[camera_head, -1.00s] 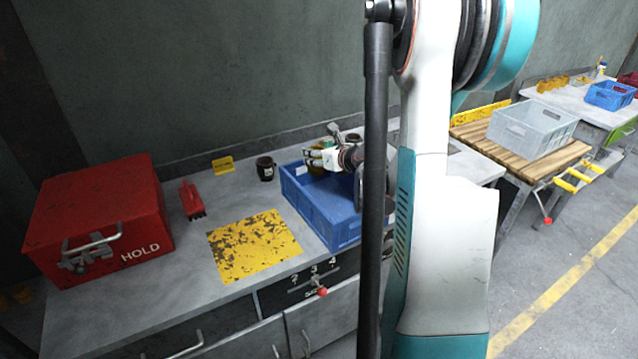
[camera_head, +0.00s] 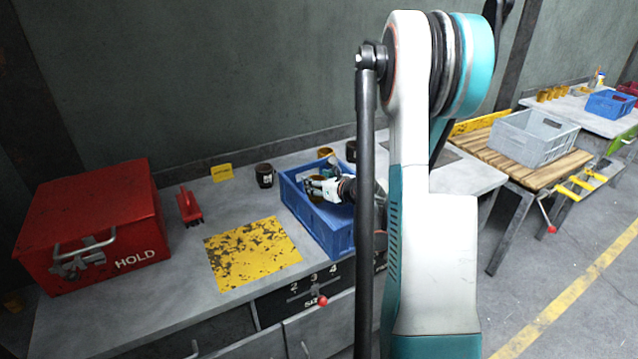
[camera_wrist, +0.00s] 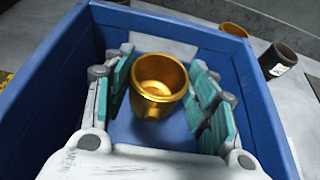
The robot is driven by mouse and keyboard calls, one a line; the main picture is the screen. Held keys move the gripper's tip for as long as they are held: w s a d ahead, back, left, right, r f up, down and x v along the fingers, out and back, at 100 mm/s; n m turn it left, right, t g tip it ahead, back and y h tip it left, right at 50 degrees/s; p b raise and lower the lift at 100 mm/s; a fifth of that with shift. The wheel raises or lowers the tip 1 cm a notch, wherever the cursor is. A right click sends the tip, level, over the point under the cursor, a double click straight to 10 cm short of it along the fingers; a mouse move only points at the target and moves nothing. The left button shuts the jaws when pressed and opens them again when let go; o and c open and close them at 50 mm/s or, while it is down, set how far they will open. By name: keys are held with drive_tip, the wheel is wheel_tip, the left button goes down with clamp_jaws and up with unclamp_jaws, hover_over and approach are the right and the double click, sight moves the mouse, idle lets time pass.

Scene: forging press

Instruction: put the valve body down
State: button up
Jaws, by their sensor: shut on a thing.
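The valve body is a brass-coloured, cup-shaped part (camera_wrist: 160,85), seen between the teal-padded fingers in the wrist view. My gripper (camera_wrist: 163,92) is shut on it, and the blue crate's walls (camera_wrist: 262,105) surround both. In the head view my gripper (camera_head: 322,188) is low inside the blue crate (camera_head: 310,222) on the grey bench. Only a small part of the valve body shows there. The crate floor is visible beneath the part in the wrist view; I cannot tell whether the part touches it.
Behind the crate stand a dark cup (camera_head: 265,176), a brass part (camera_head: 325,153) and another dark cup (camera_head: 351,150). To the left are a worn yellow patch (camera_head: 252,252), a red brush-like tool (camera_head: 188,206) and a red HOLD box (camera_head: 95,225). A grey crate (camera_head: 530,140) stands right.

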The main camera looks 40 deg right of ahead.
drive_tip(key=shift+f, duration=0.2)
drive_tip(key=o, duration=1.4)
drive_tip(key=shift+r, duration=0.1)
drive_tip(key=shift+c, duration=0.2)
drive_tip(key=shift+r, duration=0.1)
drive_tip(key=shift+s+r, duration=0.15)
drive_tip(key=shift+s, duration=0.05)
drive_tip(key=p+v, duration=0.3)
drive_tip(key=v, duration=0.8)
drive_tip(key=shift+s, duration=0.25)
drive_tip(key=shift+a+r, duration=0.1)
